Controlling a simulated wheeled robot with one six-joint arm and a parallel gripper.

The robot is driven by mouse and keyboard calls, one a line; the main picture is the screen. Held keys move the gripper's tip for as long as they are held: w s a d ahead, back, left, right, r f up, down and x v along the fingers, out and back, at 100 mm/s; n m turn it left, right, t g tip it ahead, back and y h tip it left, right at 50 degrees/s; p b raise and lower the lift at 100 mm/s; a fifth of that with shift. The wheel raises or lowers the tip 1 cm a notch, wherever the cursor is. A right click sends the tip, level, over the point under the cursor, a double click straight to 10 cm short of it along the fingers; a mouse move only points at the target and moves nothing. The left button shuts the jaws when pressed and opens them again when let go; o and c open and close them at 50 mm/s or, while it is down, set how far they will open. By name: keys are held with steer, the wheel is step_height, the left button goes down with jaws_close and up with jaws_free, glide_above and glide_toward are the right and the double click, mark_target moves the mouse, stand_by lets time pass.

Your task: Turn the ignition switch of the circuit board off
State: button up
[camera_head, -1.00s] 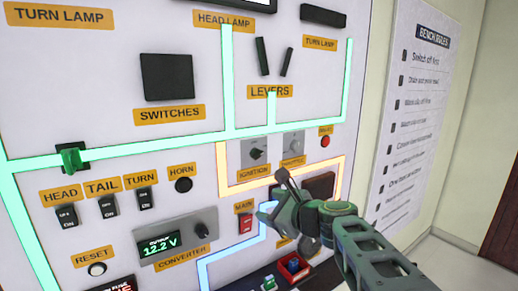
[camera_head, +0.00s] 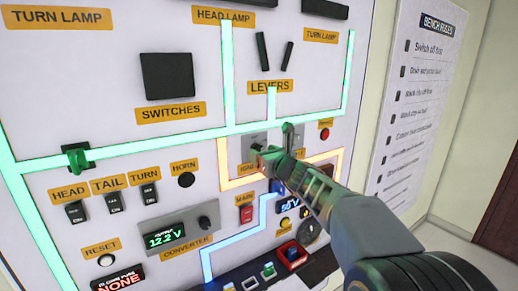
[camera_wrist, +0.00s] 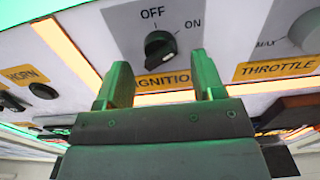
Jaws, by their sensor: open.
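The ignition switch (camera_wrist: 160,47) is a black rotary knob on a grey plate marked OFF and ON, above an orange IGNITION label (camera_wrist: 153,82). In the wrist view it lies just beyond and between my fingertips, with no contact visible. A pale mark on the knob seems to lie to its right; I cannot tell its exact setting. My gripper (camera_wrist: 160,75) is open and empty, its two green fingers apart. In the head view my gripper (camera_head: 276,150) is in front of the ignition area and hides most of the knob. The circuit board (camera_head: 190,140) is a large upright white panel.
The throttle knob (camera_wrist: 306,31) is close to the right of the ignition switch. A red button (camera_head: 324,134) is further right. The main switch (camera_head: 247,214), converter (camera_head: 165,238) and a lower shelf with small parts (camera_head: 269,270) are below. Two black levers (camera_head: 262,49) are above.

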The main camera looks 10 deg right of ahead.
mark_target(257, 149)
steer(key=shift+x, duration=1.3)
steer(key=shift+c, duration=0.3)
steer(key=c, duration=0.8)
